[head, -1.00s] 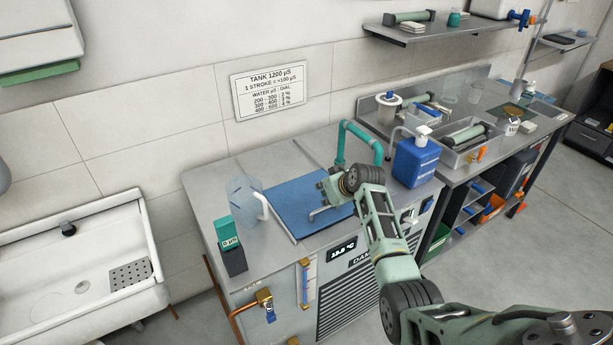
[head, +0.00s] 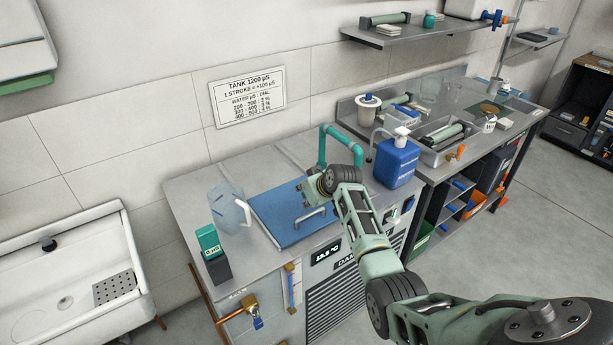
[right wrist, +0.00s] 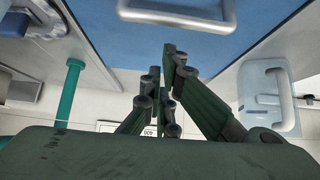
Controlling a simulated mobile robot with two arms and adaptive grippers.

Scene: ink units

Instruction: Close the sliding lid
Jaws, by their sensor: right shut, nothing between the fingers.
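The blue sliding lid (head: 270,207) lies flat in the steel top of the tank unit. Its metal bar handle (head: 311,217) stands near the front right edge of the lid. My right gripper (head: 309,195) is above the lid, just behind the handle, and looks apart from it. In the right wrist view the fingers (right wrist: 166,85) are shut and empty, with the handle (right wrist: 180,18) at the top against the blue lid (right wrist: 205,45). The dark palm fills the bottom of that view. My left gripper is not in view.
A clear jug (head: 227,207) and a teal-topped meter (head: 211,250) stand left of the lid. A teal pipe (head: 325,140) rises behind my gripper, and a blue pump bottle (head: 396,160) stands to its right. A white sink (head: 75,270) is at far left.

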